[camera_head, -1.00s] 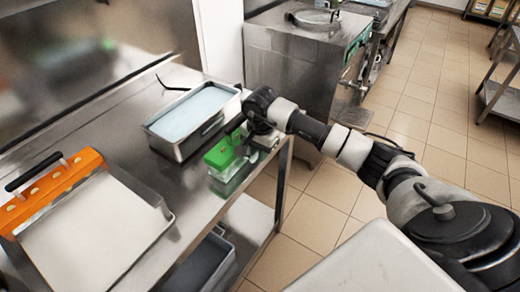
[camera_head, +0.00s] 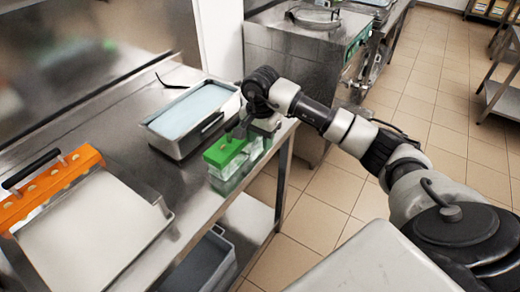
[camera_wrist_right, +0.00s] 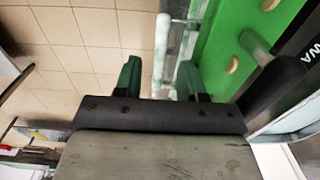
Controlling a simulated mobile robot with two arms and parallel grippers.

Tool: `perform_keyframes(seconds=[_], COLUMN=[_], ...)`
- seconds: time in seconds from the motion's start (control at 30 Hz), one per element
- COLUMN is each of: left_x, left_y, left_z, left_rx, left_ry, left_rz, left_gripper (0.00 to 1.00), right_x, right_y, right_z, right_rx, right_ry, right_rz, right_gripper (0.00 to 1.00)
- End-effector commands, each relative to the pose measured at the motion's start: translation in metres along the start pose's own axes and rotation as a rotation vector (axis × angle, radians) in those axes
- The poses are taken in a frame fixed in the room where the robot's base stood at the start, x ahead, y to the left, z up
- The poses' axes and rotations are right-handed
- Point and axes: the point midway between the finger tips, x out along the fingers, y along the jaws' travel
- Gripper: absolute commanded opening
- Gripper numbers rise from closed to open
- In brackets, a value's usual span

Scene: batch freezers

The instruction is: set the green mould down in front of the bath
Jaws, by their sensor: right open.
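The green mould (camera_head: 225,152) has a green top over a clear lower part. It stands upright on the steel counter, just in front of the bath (camera_head: 172,146), near the counter's front edge. The bath is a steel tub of pale blue liquid. My right gripper (camera_head: 240,132) is open just above the mould's right end; the head view does not show clearly whether they touch. In the right wrist view, the open fingers (camera_wrist_right: 160,82) show with the mould's green top (camera_wrist_right: 222,45) beside and behind the right finger. My left gripper is not in view.
A dark curved tool lies behind the bath. A grey bin (camera_head: 215,237) sits on the lower shelf. Bare counter lies between tray and bath.

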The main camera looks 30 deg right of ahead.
Motion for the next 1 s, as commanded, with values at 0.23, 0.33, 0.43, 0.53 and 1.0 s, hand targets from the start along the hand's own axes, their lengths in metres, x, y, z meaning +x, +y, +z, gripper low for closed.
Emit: perform_keyframes(seconds=[0.23,0.33,0.43,0.53,1.0], left_x=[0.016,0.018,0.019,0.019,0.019], left_y=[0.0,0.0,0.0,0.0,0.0], left_z=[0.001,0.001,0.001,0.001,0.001], left_rx=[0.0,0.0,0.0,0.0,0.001], left_ry=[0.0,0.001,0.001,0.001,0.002], left_rz=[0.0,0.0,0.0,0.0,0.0], left_gripper=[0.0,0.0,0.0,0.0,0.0], right_x=[-0.051,-0.065,-0.073,-0.077,-0.077], right_y=[0.0,0.0,0.0,0.0,0.0], right_z=[0.0,0.0,0.0,0.0,0.0], right_rx=[-0.001,0.0,0.0,0.0,0.0], right_ry=[0.002,0.001,0.001,0.001,0.0], right_rz=[-0.003,-0.002,0.0,0.001,0.001], right_gripper=[0.4,0.4,0.4,0.4,0.4])
